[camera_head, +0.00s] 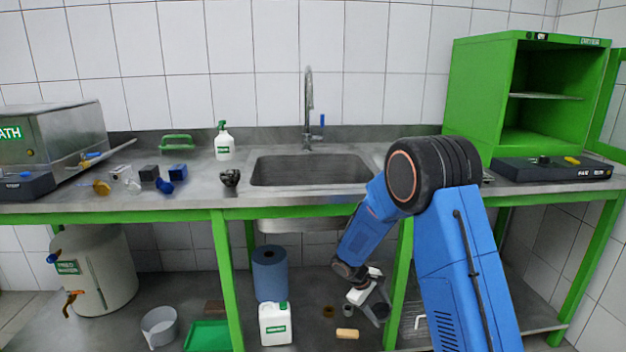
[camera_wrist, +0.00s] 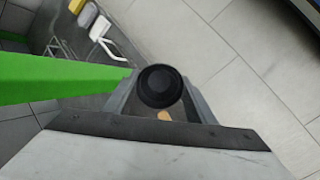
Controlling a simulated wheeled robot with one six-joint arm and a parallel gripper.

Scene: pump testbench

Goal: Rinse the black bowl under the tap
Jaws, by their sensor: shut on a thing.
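My gripper (camera_head: 379,311) is low in the head view, below the worktop and in front of the lower shelf. In the wrist view its jaws (camera_wrist: 162,100) are shut on a round black thing with a ringed surface, which I take to be the black bowl (camera_wrist: 160,86). I cannot make the bowl out clearly in the head view. The tap (camera_head: 309,95), a tall metal spout with a blue lever (camera_head: 322,120), stands behind the sink (camera_head: 310,170). The sink basin is empty, and no water stream shows. The gripper is to the right of the sink and well below it.
A green frame leg (camera_head: 402,285) is close to my gripper and shows in the wrist view (camera_wrist: 60,77). A white bottle (camera_head: 223,142) and a dark fitting (camera_head: 230,178) stand left of the sink. A green cabinet (camera_head: 475,100) is at right. A blue roll (camera_head: 270,273) is below.

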